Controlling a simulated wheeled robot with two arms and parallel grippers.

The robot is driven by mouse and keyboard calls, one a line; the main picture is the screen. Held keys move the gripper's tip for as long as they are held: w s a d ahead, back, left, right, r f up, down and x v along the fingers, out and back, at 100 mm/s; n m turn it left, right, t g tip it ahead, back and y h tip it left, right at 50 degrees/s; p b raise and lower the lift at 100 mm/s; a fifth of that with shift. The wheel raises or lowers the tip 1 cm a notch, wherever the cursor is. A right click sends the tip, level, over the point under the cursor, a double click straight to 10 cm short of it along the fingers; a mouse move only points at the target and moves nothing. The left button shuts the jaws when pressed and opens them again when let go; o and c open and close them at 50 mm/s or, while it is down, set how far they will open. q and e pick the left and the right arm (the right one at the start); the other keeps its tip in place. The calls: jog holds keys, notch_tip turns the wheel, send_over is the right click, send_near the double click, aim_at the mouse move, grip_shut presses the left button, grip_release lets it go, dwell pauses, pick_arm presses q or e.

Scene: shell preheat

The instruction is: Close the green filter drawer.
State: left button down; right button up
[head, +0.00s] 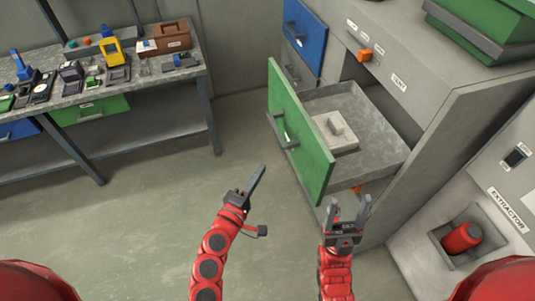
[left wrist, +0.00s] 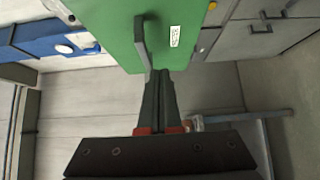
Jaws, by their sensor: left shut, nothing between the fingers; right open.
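The green filter drawer (head: 298,130) stands pulled out of the grey cabinet in the head view, with a grey handle on its green front and a pale block (head: 335,133) inside its tray. Its green front (left wrist: 190,40) and handle (left wrist: 141,40) also show in the left wrist view. My left gripper (head: 259,172) is shut and empty, in front of and below the green front in the head view. Whether its tips touch the drawer I cannot tell. My right gripper (head: 348,203) is open and empty, near the lower right end of the green front.
The grey cabinet (head: 420,90) has a blue drawer (head: 304,32) and an orange knob (head: 365,55). An extractor (head: 460,238) with a red part stands at the right. A workbench (head: 150,75) with tools is at the left. The floor (head: 130,220) between is clear.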

pick_arm(q)
jog(key=p, duration=0.3)
send_near(292, 137)
jog(key=w+a, duration=0.1)
jog(key=w, duration=0.3)
jog(key=shift+w+d+f+p, duration=0.1)
jog(key=shift+w+d+p, duration=0.15)
jog(key=shift+d, duration=0.35)
jog(key=shift+w+d+p, duration=0.25)
jog(key=shift+d, duration=0.35)
jog(key=shift+w+d, duration=0.2)
jog(key=shift+d, duration=0.4)
